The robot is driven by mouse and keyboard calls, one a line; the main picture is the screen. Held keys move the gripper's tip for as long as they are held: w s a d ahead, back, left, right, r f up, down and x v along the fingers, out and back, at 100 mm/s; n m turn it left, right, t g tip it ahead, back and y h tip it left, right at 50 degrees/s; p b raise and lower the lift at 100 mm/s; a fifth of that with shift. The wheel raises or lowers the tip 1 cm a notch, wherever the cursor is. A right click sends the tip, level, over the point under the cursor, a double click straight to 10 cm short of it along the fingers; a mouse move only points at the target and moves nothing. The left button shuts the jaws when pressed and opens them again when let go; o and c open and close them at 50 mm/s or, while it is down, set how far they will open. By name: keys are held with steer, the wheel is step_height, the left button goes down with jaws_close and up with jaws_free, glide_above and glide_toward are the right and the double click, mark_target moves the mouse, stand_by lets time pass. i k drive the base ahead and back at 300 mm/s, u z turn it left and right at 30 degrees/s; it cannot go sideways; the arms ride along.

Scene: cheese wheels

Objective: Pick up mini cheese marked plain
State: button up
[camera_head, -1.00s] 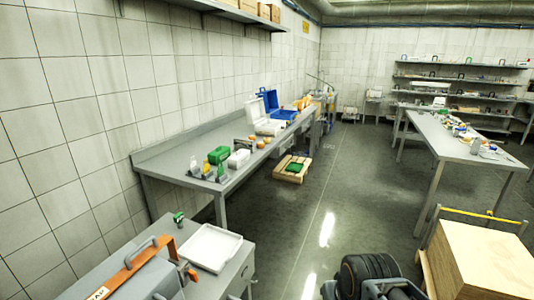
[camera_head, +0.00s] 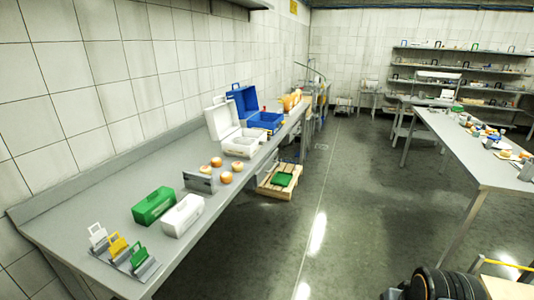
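Several small round cheeses, orange and cream, sit on the long grey workbench (camera_head: 150,175) at the left, around a small grey upright plate (camera_head: 199,182). One cheese (camera_head: 226,177) lies right of the plate near the bench's front edge. Another cheese (camera_head: 238,166) is just behind it. More sit farther back, one (camera_head: 216,161) beside another (camera_head: 205,168). Their markings are too small to read, so I cannot tell which is plain. My gripper is not in view. A dark rounded part at the bottom right seems to be my arm, away from the bench.
A green box (camera_head: 153,205), a white box (camera_head: 182,215) and a rack of coloured tags (camera_head: 120,250) stand on the near bench. Open white (camera_head: 222,120) and blue (camera_head: 243,100) cases stand farther back. A pallet (camera_head: 279,182) lies beside the bench. The middle floor is clear.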

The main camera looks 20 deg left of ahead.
mark_target(237, 167)
steer(key=u, duration=0.5)
steer(key=i, duration=1.9)
steer(key=u, duration=1.05)
steer(key=i, duration=0.3)
steer(key=u, duration=0.1)
